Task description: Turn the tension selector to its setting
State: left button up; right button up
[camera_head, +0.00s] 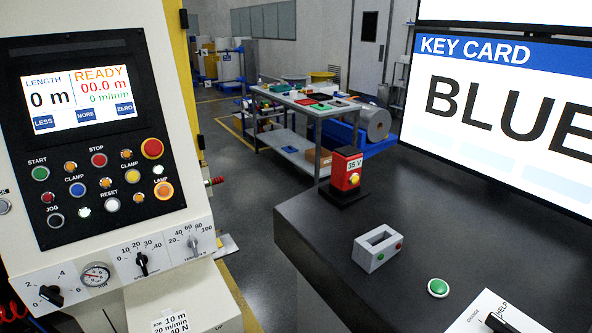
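The machine's lower panel carries three dials. The right dial (194,244), with a scale of 20 to 100, has a small grey knob; the small label under it looks like tension in N, but is hard to read. Its pointer direction is too small to tell. The middle dial (142,262) has a black knob and a scale of 0 to 40. The left dial (51,295) has a black knob and a scale starting at 0. A job card (171,323) below reads 10 m, 20 m/min and 40 N. Neither of my grippers is in view.
Above the dials are a button panel (92,190) and a display (79,99) reading READY. A dark table (310,225) at right holds a red box (346,172), a grey frame (377,249) and a green button (438,287). A screen (500,110) reads BLUE.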

aim_at(194, 246)
jog(key=u, duration=1.1)
jog(key=k, duration=0.45)
jog(key=z, duration=0.2)
jog(key=i, duration=0.9)
jog(key=z, duration=0.9)
